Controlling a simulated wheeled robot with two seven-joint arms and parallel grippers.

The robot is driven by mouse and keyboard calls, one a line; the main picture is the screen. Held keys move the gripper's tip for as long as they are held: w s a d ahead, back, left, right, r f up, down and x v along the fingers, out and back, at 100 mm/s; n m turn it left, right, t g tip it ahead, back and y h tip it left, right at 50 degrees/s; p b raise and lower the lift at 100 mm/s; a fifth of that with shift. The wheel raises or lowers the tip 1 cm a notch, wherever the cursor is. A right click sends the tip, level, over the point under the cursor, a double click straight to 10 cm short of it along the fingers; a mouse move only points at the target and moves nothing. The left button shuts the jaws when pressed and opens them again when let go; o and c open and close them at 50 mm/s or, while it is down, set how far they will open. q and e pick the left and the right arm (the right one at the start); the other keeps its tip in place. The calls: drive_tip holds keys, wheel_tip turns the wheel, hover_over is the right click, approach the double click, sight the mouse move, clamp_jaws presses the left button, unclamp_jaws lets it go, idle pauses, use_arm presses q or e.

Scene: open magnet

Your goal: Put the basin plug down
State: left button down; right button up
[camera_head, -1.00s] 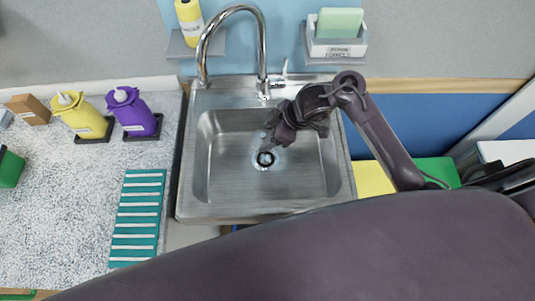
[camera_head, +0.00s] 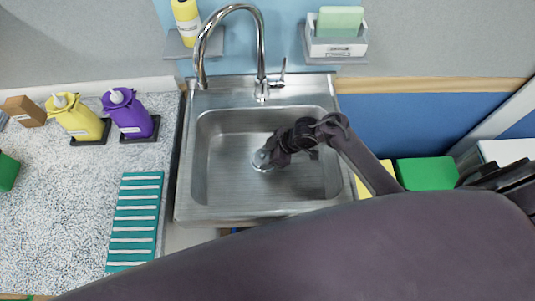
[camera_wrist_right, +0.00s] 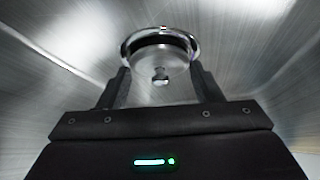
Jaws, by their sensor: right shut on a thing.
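The steel sink basin (camera_head: 215,180) is in the middle of the head view. My right gripper (camera_head: 272,156) reaches down into it from the right, over the drain. The basin plug (camera_head: 261,160) is a round silver disc at the drain on the basin floor. In the right wrist view the plug (camera_wrist_right: 160,62) sits between the two dark fingers (camera_wrist_right: 161,88), with a small knob facing the camera and a shiny ring around its far edge. The gripper is shut on it. The dark drain hole does not show. Whether the plug is fully seated I cannot tell. My left gripper is not in view.
A chrome tap (camera_head: 262,50) arches behind the basin. A sponge holder (camera_head: 337,45) and a yellow bottle (camera_head: 186,22) are on wall shelves. A teal ribbed mat (camera_head: 136,220) and yellow (camera_head: 78,118) and purple (camera_head: 128,113) bottles stand left. The basin's left half is clear.

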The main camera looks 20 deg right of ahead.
drive_tip(key=shift+f, duration=0.2)
drive_tip(key=o, duration=1)
drive_tip(key=shift+c, duration=0.2)
drive_tip(key=shift+r, duration=0.35)
drive_tip(key=v, duration=1.1)
drive_tip(key=shift+s+d+r, duration=0.2)
drive_tip(key=shift+r, duration=0.1)
